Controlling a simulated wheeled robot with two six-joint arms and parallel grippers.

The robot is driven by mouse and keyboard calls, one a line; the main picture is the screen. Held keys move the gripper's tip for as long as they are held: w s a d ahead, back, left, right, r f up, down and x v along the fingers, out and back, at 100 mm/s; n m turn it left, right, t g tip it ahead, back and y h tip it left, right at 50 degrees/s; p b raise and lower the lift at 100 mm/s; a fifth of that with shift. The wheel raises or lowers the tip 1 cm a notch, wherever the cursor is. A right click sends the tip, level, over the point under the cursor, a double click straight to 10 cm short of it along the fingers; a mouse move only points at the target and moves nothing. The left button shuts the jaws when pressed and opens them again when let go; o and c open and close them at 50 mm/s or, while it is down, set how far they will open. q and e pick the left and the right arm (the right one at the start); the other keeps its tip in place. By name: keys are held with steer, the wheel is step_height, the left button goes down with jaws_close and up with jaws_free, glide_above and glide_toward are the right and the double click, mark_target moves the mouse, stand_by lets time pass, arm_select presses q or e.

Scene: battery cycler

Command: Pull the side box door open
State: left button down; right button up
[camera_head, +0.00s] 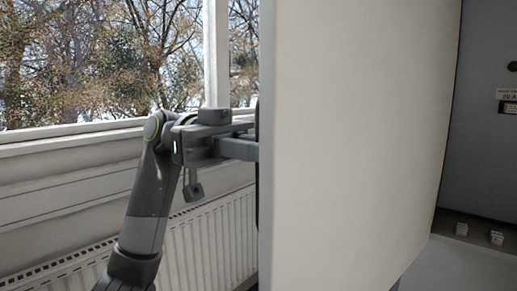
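The side box door (355,140) is a large pale panel standing out towards me, swung away from the box, and it fills the middle of the view. The grey box interior (480,130) shows to the right of it. My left gripper (246,140) is at the door's left edge, with its fingers reaching to a dark strip (257,165) on the door's far side. The fingertips are hidden behind the door, so I cannot tell whether they grip anything. My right gripper is not in view.
A window (100,60) with a white sill and a white radiator (215,235) are behind my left arm. Small pale pieces (478,232) sit low in the box at the right. A label (508,100) is on its inner wall.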

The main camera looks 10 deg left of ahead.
arm_select(q)
steer(key=c, duration=1.5)
jaws_free()
steer(key=b+v, duration=0.2)
steer(key=v, duration=1.5)
steer(key=shift+a, duration=0.15)
steer(key=shift+w, duration=0.1)
